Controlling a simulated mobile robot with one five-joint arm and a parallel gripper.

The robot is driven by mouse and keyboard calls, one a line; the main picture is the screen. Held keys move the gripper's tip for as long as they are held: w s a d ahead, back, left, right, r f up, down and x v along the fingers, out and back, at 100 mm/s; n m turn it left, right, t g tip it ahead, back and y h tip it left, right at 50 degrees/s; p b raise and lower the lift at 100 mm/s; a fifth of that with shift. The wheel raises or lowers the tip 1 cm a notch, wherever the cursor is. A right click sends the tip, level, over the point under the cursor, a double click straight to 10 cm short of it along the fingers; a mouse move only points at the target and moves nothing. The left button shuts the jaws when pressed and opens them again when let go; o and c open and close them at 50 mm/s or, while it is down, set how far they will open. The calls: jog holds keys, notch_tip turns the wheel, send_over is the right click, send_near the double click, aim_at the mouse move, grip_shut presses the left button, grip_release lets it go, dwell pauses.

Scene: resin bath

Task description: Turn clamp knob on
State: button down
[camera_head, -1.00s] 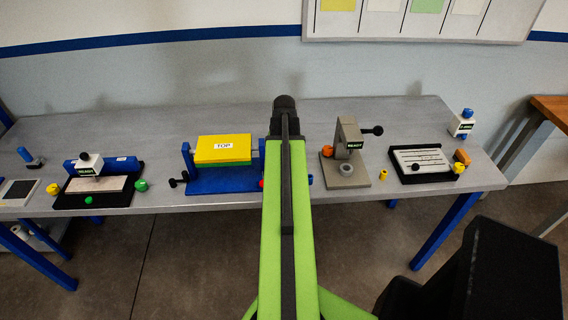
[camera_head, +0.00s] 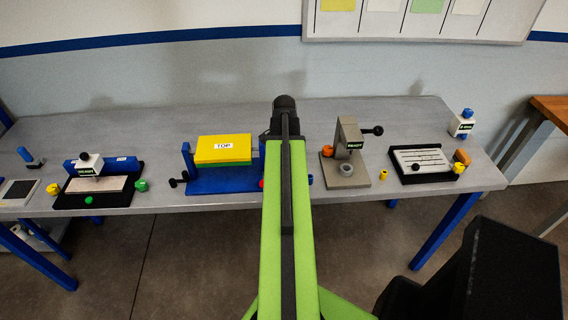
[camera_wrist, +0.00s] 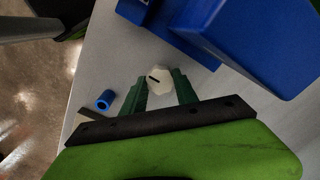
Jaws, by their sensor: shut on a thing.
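A pale round knob (camera_wrist: 160,84) with a dark line on its face shows in the wrist view, beside a blue fixture (camera_wrist: 185,38). I take it to be the clamp knob. My gripper (camera_wrist: 160,82) has its two dark green fingers on either side of this knob and is shut on it. The dark line is slanted in the picture. In the head view my green arm reaches over the bench and hides both the gripper and the knob.
A small blue cylinder (camera_wrist: 105,99) stands near the gripper in the wrist view. In the head view, a blue stand (camera_head: 225,182) holding a yellow block (camera_head: 222,150) marked TOP sits left of my arm. A grey press (camera_head: 349,160) stands right of it. Other fixtures line the bench (camera_head: 400,118).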

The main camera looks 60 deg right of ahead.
dwell(0.3)
jog(key=c, duration=0.9)
grip_release()
jog(key=shift+c, duration=0.2)
notch_tip(320, 180, up, 18)
jog(key=p, duration=1.7)
jog(key=shift+f, duration=0.25)
